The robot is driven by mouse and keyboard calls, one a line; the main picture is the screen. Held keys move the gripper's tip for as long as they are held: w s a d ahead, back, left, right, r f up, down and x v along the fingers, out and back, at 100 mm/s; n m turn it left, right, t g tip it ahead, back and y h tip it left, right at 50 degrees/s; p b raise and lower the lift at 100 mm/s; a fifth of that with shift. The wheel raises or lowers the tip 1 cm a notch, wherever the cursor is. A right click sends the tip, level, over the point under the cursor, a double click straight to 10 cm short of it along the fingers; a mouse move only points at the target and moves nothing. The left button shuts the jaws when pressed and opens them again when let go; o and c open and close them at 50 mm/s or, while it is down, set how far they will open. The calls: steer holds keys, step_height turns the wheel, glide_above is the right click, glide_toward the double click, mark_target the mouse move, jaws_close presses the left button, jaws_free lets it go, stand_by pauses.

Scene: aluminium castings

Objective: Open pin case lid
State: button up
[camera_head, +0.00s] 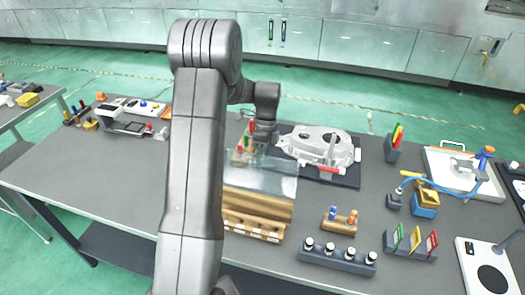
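The pin case (252,230) is a brown, wood-coloured box with several pale labels along its front, near the middle front of the table. Its clear lid (272,184) shows as a see-through panel above and behind the brown body. The panel looks raised, but its exact angle is hard to tell. My gripper (262,146) is at the far side of the panel, pointing down near its upper edge. The fingertips are small and partly hidden, so I cannot tell whether they touch the lid. My arm hides the left end of the case.
A silver casting (322,146) lies on a dark mat just right of my gripper. A small wooden block (339,222) with coloured pins and a dark rack of bottles (337,257) stand right of the case.

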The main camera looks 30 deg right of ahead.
steer(key=b+v, duration=0.1)
steer(key=v, duration=1.2)
steer(key=shift+r+b, duration=0.35)
steer(key=shift+r, duration=0.05)
steer(key=shift+d, duration=0.1)
steer(key=p+x, duration=0.1)
steer(key=x, duration=1)
steer(key=shift+f, duration=0.4)
steer(key=shift+w, duration=0.1)
